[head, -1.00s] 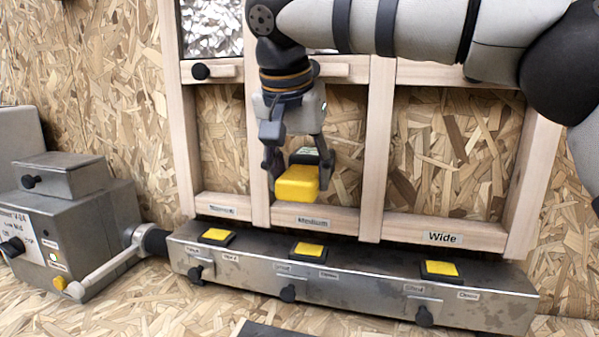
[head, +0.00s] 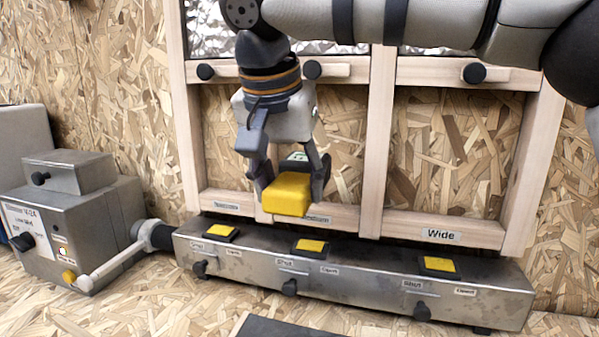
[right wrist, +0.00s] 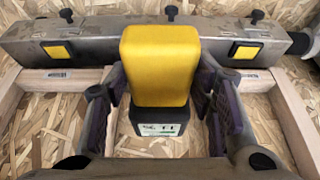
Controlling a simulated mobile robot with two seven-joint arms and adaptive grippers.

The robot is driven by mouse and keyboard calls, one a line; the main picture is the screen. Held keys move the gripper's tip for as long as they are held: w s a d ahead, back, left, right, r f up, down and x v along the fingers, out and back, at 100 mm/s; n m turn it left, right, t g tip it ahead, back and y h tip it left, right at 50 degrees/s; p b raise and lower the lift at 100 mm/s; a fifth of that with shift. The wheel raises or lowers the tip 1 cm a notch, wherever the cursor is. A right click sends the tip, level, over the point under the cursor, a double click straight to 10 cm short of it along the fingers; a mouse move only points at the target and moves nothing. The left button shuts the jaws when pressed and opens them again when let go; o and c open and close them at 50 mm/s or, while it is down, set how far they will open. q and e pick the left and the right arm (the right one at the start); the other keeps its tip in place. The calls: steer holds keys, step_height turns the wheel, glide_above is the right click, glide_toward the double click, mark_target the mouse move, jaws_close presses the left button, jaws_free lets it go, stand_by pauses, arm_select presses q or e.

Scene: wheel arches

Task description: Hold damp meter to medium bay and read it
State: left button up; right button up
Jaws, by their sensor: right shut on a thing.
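The yellow damp meter (head: 287,194) is held in my right gripper (head: 292,180), whose fingers close on its two sides. In the head view it hangs in front of the lower left part of the medium bay (head: 345,150) and overlaps the bay's bottom rail. I cannot tell whether it touches the wood. The meter partly hides the medium label (head: 318,219). In the right wrist view the meter (right wrist: 160,62) shows its yellow end and a pale display (right wrist: 160,130); its characters are not clearly legible. My left gripper is out of view.
A metal box (head: 350,275) with yellow pads and black knobs runs below the bays. The wide bay (head: 450,150) is at right. A grey control unit (head: 75,215) with a pipe stands at left. Wooden posts (head: 377,140) divide the bays.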

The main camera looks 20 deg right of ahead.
mark_target(281, 198)
steer(key=s+a, duration=0.2)
steer(key=s, duration=0.1)
steer(key=shift+s+a+f, duration=0.1)
stand_by(0.7)
